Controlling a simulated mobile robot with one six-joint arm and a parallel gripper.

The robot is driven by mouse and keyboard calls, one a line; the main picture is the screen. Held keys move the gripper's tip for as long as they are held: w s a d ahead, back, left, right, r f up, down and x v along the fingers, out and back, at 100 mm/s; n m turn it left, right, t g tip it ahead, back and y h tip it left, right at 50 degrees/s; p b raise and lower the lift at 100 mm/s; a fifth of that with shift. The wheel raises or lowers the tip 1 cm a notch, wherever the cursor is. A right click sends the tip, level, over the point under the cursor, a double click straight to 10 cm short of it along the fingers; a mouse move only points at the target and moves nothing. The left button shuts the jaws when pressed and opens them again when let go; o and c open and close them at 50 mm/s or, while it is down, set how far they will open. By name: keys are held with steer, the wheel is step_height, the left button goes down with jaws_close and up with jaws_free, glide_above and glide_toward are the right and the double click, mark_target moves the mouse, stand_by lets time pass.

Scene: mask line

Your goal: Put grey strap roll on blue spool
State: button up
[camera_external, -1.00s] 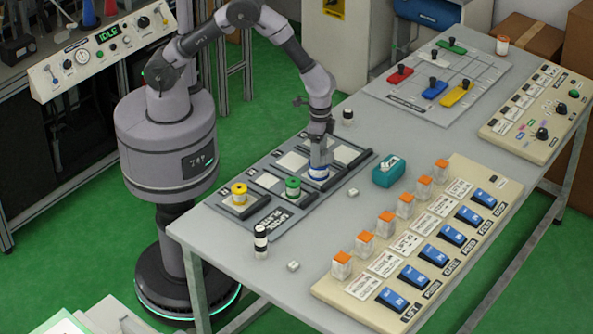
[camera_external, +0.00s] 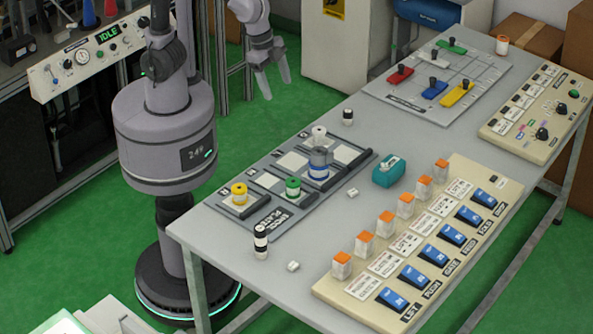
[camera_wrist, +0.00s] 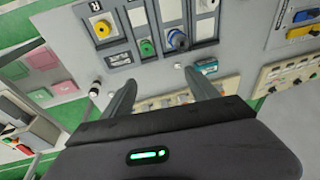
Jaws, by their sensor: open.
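In the wrist view the blue spool (camera_wrist: 173,36) shows near the top; the grey roll is hard to make out there. My gripper (camera_external: 277,88) is open and empty, raised off the table's far left side, well apart from the spool. Its two spread fingers also show in the wrist view (camera_wrist: 160,78) with nothing between them.
A yellow roll (camera_external: 239,193) and a green roll (camera_external: 292,187) stand on the same plate. A black-and-white stack (camera_external: 261,240), a black-and-white piece (camera_external: 347,116) and a teal dispenser (camera_external: 388,171) stand nearby. A panel of blue switches (camera_external: 433,255) lines the front.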

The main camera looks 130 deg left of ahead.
steer(key=s+d+r+m+t, duration=0.1)
steer(key=s+d+r+m, duration=0.1)
steer(key=s, duration=0.4)
steer(key=s+d+r+m+t, duration=0.2)
steer(key=s+d, duration=0.3)
steer(key=s, duration=0.2)
steer(key=shift+m, duration=0.3)
